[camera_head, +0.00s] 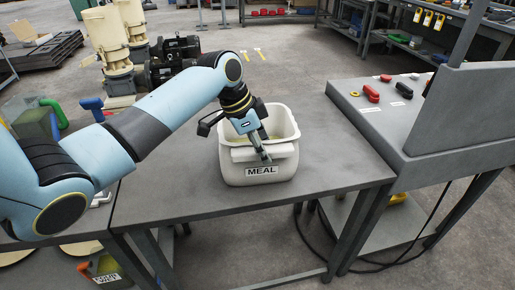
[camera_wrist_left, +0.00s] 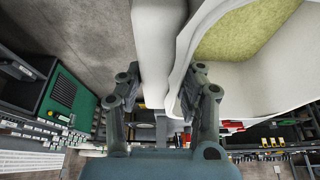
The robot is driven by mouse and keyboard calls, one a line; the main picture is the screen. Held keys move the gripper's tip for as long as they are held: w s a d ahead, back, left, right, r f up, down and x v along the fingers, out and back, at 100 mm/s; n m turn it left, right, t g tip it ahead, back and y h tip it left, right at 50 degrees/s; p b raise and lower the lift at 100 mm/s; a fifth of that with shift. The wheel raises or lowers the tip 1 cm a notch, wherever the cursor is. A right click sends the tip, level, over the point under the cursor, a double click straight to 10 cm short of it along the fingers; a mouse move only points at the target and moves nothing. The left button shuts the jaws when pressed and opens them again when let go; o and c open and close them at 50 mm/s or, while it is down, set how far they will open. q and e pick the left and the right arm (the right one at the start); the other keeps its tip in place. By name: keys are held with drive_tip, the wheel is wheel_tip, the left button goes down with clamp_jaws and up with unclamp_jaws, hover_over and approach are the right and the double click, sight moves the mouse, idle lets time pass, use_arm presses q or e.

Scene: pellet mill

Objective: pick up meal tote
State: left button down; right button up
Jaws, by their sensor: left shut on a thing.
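The meal tote (camera_head: 284,168) is a white open-topped bin with a black-on-white MEAL label on its front. It stands upright on the grey table (camera_head: 180,188) in the head view. My left gripper (camera_head: 264,156) reaches down to the front rim and is shut on it, above the label. In the left wrist view the fingers (camera_wrist_left: 162,100) lie on either side of the tote's white wall (camera_wrist_left: 155,45), and yellowish-green contents (camera_wrist_left: 235,35) show inside. My right gripper is not in view.
A grey control console (camera_head: 400,115) with red knobs stands close to the right of the table. Pumps and motors (camera_head: 165,65) stand behind on the left. Coloured containers (camera_head: 35,120) sit at the far left. The table is bare on both sides of the tote.

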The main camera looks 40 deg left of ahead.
use_arm(q)
drive_tip(key=shift+w+r, duration=0.1)
drive_tip(key=shift+r, duration=0.45)
wheel_tip(320, 180, up, 4)
drive_tip(key=shift+f+b, duration=0.2)
drive_tip(key=shift+b, duration=0.35)
drive_tip(key=s+a+r, duration=0.1)
drive_tip(key=s+r, duration=0.6)
drive_tip(key=s, duration=0.4)
drive_tip(key=shift+s+a, duration=0.25)
drive_tip(key=shift+s, duration=0.1)
